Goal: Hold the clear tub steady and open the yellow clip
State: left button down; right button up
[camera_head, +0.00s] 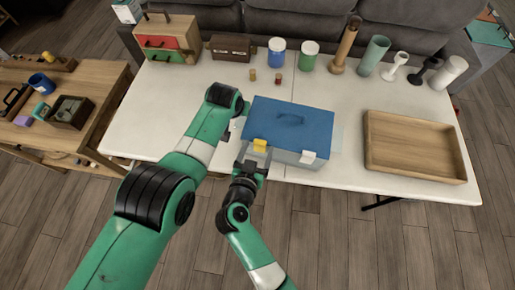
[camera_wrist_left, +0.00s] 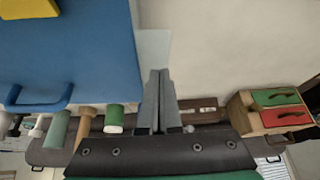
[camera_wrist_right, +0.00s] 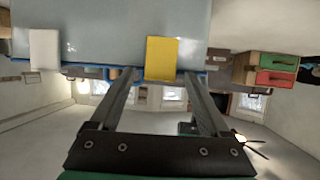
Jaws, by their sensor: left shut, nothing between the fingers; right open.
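The clear tub (camera_head: 290,162) stands on the table with a blue lid (camera_head: 290,122) on it. The yellow clip (camera_head: 260,146) is at the left of its front edge, and also shows in the right wrist view (camera_wrist_right: 161,58). My right gripper (camera_head: 251,165) is open in front of the tub. Its fingers (camera_wrist_right: 159,76) are either side of the clip in the right wrist view, with no clear contact. My left gripper (camera_wrist_left: 158,100) is shut and empty beside the tub's left side; I cannot tell whether it touches. Its fingers are partly hidden in the head view.
A white clip (camera_head: 308,157) is at the front right of the tub. A wooden tray (camera_head: 414,176) lies to the right. The table's front left is clear.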

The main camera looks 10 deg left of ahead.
aim_at(259, 147)
pick_arm(q)
jog(key=shift+s+f, duration=0.1)
jog(key=shift+f, duration=0.15)
pick_arm(e)
grip_shut()
jog(key=shift+s+f, duration=0.1)
jog(key=shift+s+f+t, duration=0.25)
jog(key=shift+s+t, duration=0.05)
jog(key=shift+t, duration=0.45)
jog(key=shift+s+f+t, duration=0.25)
jog(key=shift+t, duration=0.5)
pick_arm(q)
jog(key=shift+a, duration=0.1)
pick_arm(e)
jog(key=shift+s+f+t+h, duration=0.3)
jog(key=shift+f+t+h, duration=0.2)
jog(key=shift+t, duration=0.5)
jog(key=shift+s+t, duration=0.1)
jog(key=shift+t, duration=0.2)
jog(key=shift+a+y, duration=0.15)
jog(key=shift+y, duration=0.15)
